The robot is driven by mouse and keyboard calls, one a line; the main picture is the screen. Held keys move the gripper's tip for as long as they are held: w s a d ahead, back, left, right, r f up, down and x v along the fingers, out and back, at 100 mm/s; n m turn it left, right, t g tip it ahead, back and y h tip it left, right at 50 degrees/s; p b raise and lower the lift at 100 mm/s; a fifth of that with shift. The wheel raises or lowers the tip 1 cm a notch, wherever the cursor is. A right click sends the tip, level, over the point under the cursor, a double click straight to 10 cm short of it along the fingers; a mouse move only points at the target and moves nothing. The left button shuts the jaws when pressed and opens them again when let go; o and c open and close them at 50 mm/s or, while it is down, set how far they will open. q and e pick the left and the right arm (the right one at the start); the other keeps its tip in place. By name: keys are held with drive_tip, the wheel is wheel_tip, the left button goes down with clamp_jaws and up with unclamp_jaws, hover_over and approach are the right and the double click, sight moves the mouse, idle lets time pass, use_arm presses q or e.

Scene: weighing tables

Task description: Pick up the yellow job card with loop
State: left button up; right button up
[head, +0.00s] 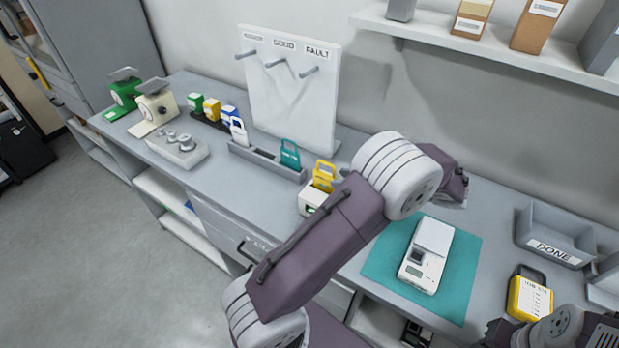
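The yellow job card (530,298) lies at the lower right on the grey bench, right of the teal mat. It has a white printed face and a dark loop at its top edge. My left arm crosses the middle of the head view, and my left gripper (455,188) is beyond its pale joint, mostly hidden and above the back of the bench. Its fingers are not clear. My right arm enters at the lower right corner, with its dark end (496,333) just below and left of the card. Whether that gripper is open or shut does not show.
A white scale (427,255) stands on the teal mat (466,262). A grey DONE tray (556,240) is behind the card. A shelf (480,48) overhangs the back.

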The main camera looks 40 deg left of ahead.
sight(320, 178)
use_arm(q)
drive_tip(key=shift+d, duration=0.1)
drive_tip(key=x, duration=0.8)
drive_tip(key=shift+a+f+p, duration=0.25)
drive_tip(key=shift+f+p, duration=0.15)
drive_tip(key=shift+d, duration=0.1)
clamp_jaws()
